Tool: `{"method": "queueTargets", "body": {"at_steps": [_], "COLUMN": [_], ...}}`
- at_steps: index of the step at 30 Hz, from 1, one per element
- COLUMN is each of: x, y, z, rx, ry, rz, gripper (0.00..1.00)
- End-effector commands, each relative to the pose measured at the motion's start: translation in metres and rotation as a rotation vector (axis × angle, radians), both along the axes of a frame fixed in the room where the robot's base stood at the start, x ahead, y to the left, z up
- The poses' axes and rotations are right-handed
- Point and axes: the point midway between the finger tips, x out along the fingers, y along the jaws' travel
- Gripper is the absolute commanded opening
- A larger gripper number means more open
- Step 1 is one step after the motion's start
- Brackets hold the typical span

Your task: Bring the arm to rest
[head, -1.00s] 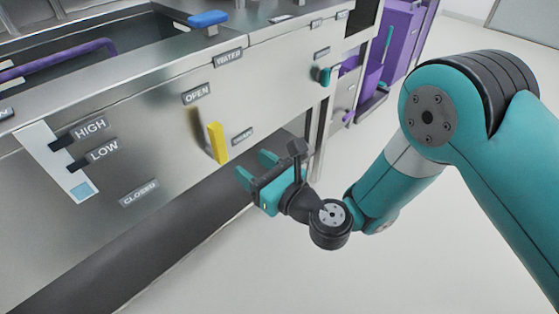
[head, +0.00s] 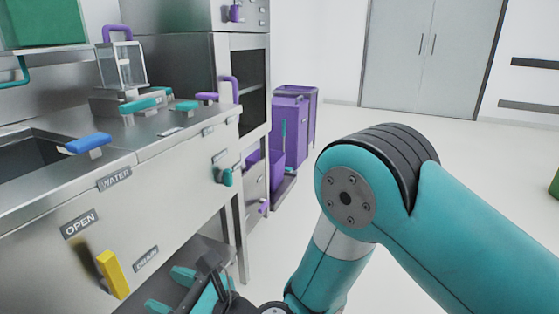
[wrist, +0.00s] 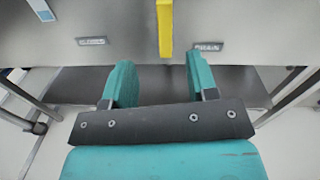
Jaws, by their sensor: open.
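My gripper (head: 170,290) is at the lower edge of the head view, in front of the steel sink unit and below its yellow drain handle (head: 113,274). In the wrist view my gripper (wrist: 158,82) has its two teal fingers apart with nothing between them. The yellow handle (wrist: 165,28) hangs upright just beyond and above the fingertips there, apart from them. My arm reaches down from the right side of the head view, bent at the elbow.
The steel counter (head: 150,135) has a blue lever (head: 88,142) and teal handles on top. A teal knob (head: 224,176) sticks out of its front. Purple bins (head: 290,130) stand beyond it. The floor to the right is clear up to the grey doors (head: 430,50).

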Motion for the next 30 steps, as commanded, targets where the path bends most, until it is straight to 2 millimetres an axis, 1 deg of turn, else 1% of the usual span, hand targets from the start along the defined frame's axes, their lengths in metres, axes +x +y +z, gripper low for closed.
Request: {"method": "queueTargets", "body": {"at_steps": [1, 2, 4, 6, 8, 9, 11, 12, 14, 15, 17, 18, 20, 21, 27, 29, 30], "x": [0.003, 0.003, 0.001, -0.001, -0.004, -0.006, -0.01, -0.013, -0.018, -0.021, -0.027, -0.032, -0.039, -0.044, -0.074, -0.084, -0.088], "y": [-0.004, -0.007, -0.019, -0.038, -0.059, -0.074, -0.1, -0.119, -0.15, -0.171, -0.201, -0.22, -0.246, -0.262, -0.332, -0.351, -0.357], "z": [0.022, 0.034, 0.061, 0.083, 0.097, 0.105, 0.113, 0.117, 0.122, 0.123, 0.124, 0.125, 0.125, 0.125, 0.125, 0.125, 0.134], "rx": [-0.021, -0.044, -0.115, -0.206, -0.289, -0.348, -0.439, -0.5, -0.592, -0.652, -0.729, -0.773, -0.83, -0.861, -0.963, -0.98, -0.981], "ry": [-0.107, -0.186, -0.402, -0.634, -0.824, -0.943, -1.112, -1.217, -1.355, -1.433, -1.528, -1.575, -1.63, -1.655, -1.715, -1.716, -1.715], "rz": [0.035, 0.065, 0.146, 0.235, 0.315, 0.37, 0.459, 0.522, 0.624, 0.694, 0.798, 0.866, 0.96, 1.019, 1.286, 1.36, 1.391], "gripper": [0.53, 0.53, 0.53, 0.53, 0.53, 0.53, 0.53, 0.53, 0.53, 0.53, 0.53, 0.53, 0.53, 0.53, 0.53, 0.53, 0.53]}}
